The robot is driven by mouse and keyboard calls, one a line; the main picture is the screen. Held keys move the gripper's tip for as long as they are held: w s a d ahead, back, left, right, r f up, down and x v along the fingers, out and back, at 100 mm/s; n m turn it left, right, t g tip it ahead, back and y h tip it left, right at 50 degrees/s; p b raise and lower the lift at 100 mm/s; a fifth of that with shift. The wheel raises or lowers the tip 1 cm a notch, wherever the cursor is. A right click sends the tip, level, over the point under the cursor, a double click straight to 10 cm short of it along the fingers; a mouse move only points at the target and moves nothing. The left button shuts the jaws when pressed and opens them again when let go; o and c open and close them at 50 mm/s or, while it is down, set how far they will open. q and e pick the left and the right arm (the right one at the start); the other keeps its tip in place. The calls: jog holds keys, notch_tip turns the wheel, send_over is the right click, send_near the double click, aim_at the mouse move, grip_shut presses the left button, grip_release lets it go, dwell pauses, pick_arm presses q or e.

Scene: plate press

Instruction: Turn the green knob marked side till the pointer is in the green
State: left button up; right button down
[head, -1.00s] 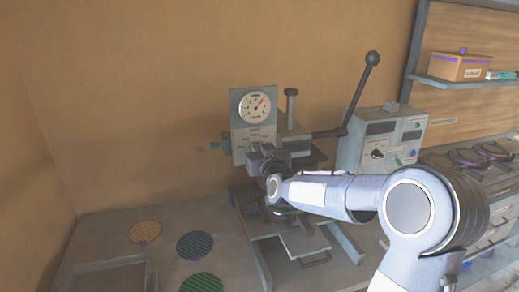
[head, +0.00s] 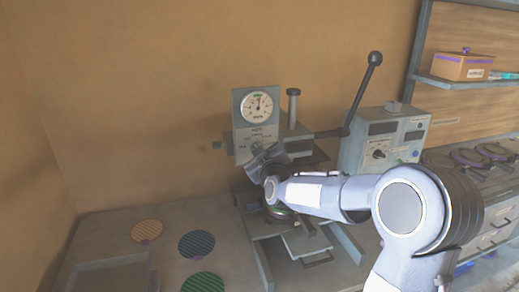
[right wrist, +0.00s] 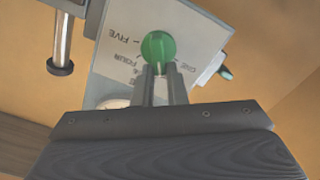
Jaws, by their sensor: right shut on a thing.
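The green knob (right wrist: 158,47) sits on a pale panel with printed number words, in the right wrist view. My right gripper (right wrist: 158,72) is shut on the knob, with its two fingers close together at the knob's lower side. In the head view the gripper (head: 256,149) is at the lower part of the press's gauge panel (head: 242,122) and largely hides the knob. The round gauge (head: 257,106) above has a white face and a green mark near the top. Its pointer stands close to upright, near that mark; its exact place is too small to tell.
The press lever (head: 360,95) rises to the right. A grey control box (head: 383,140) with dials stands behind my right arm. Striped discs, orange (head: 146,230), blue (head: 195,243) and green (head: 203,282), lie on the bench at left. Shelves (head: 463,85) are at right.

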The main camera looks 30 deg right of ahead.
jog(key=shift+a+n, duration=0.1)
jog(key=shift+n, duration=0.7)
jog(key=shift+f, duration=0.1)
jog(key=c, duration=1.5)
grip_release()
jog(key=shift+o, duration=0.2)
jog(key=b+v, duration=0.1)
jog(key=v, duration=0.6)
jog(key=shift+s+a, duration=0.15)
jog(key=shift+s, duration=0.2)
